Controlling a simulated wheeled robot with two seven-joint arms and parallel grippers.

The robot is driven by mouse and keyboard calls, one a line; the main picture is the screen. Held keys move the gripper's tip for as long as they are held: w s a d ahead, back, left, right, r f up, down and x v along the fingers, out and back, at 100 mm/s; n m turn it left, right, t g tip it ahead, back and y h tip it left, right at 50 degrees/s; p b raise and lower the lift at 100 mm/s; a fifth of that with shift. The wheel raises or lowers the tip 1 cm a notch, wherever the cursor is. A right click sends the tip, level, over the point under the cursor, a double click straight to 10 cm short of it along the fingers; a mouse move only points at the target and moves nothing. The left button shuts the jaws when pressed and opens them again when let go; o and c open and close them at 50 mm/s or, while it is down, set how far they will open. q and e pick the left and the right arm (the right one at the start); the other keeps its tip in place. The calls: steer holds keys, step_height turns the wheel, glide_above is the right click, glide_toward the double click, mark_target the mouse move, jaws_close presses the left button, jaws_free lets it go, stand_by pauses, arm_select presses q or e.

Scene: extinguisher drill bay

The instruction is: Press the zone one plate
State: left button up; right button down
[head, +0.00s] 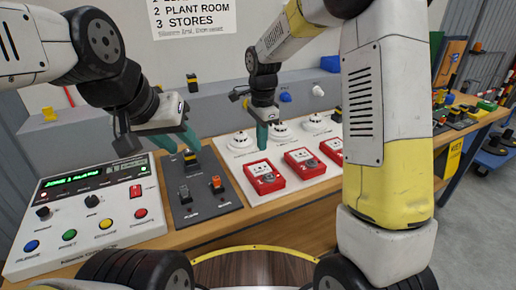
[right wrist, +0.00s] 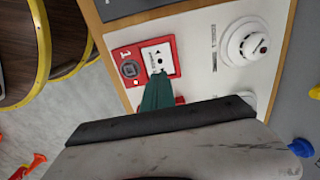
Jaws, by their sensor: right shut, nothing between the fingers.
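Red call points with white plates stand in a row on the white panel. A second call point (head: 304,163) is mostly hidden there. My left gripper (head: 192,142) hangs above the dark grey panel, its opening unclear.
White round detectors (head: 240,141) sit behind the call points. A control console (head: 90,215) with coloured buttons is at the left. The dark grey panel (head: 205,210) carries switches. Other items crowd the far right of the bench.

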steer(key=r, duration=0.5)
steer(key=shift+a+r, duration=0.2)
steer(key=shift+r, duration=0.15)
steer(key=shift+r, duration=0.1)
steer(key=s+d+r+n+t+y, duration=0.2)
steer(key=s+d+r+n+t, duration=0.1)
steer(key=s+d+r+n, duration=0.65)
steer(key=s+d+f+n+t, duration=0.1)
steer(key=s+d+n+t, duration=0.1)
steer(key=s, duration=1.1)
steer(key=shift+d+n+t, duration=0.25)
steer(key=shift+n+t, duration=0.25)
steer(key=shift+n, duration=0.65)
steer(key=shift+s, duration=0.1)
